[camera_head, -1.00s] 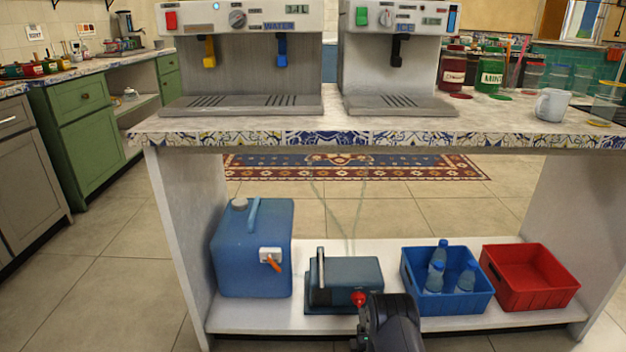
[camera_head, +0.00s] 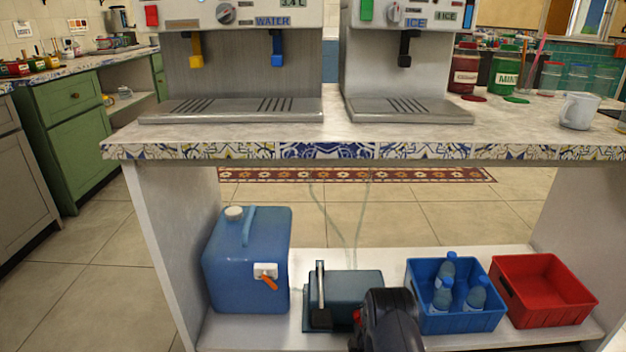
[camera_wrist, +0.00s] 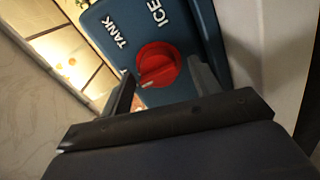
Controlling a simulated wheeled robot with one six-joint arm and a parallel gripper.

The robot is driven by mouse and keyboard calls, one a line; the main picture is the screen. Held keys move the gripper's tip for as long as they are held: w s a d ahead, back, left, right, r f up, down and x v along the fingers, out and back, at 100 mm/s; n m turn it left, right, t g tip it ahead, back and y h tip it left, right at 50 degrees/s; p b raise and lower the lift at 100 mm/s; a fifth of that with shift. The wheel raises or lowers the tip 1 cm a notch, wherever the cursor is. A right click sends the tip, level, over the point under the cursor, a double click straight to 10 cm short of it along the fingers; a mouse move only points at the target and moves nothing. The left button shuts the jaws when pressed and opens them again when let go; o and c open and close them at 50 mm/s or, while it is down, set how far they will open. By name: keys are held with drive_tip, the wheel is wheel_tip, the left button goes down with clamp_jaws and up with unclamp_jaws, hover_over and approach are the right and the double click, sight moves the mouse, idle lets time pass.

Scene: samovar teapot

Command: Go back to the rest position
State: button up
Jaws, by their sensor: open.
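The teal ice tank (camera_head: 345,285) lies on the low shelf under the counter. It fills the top of the wrist view (camera_wrist: 185,30), with "ICE" and "TANK" lettering. Its round red knob (camera_wrist: 157,66) shows between the two dark fingers of my gripper (camera_wrist: 163,70). The fingers are open, one on each side of the knob; I cannot tell whether they touch it. In the head view my dark wrist (camera_head: 388,320) stands in front of the tank's right end, hiding the fingers and most of the knob.
A blue water canister (camera_head: 245,262) stands left of the tank. A blue crate with bottles (camera_head: 455,322) and an empty red crate (camera_head: 545,290) stand right. The counter edge (camera_head: 330,151) overhangs above, with two dispensers on top. White side panels (camera_head: 180,250) bound the shelf.

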drive_tip(key=m, duration=0.4)
drive_tip(key=shift+m, duration=0.4)
drive_tip(key=m, duration=0.4)
drive_tip(key=shift+d+r, duration=0.1)
drive_tip(key=m, duration=0.5)
drive_tip(key=shift+m, duration=0.3)
drive_tip(key=shift+d+m, duration=0.1)
drive_tip(key=shift+m, duration=1.5)
drive_tip(key=shift+s, duration=0.1)
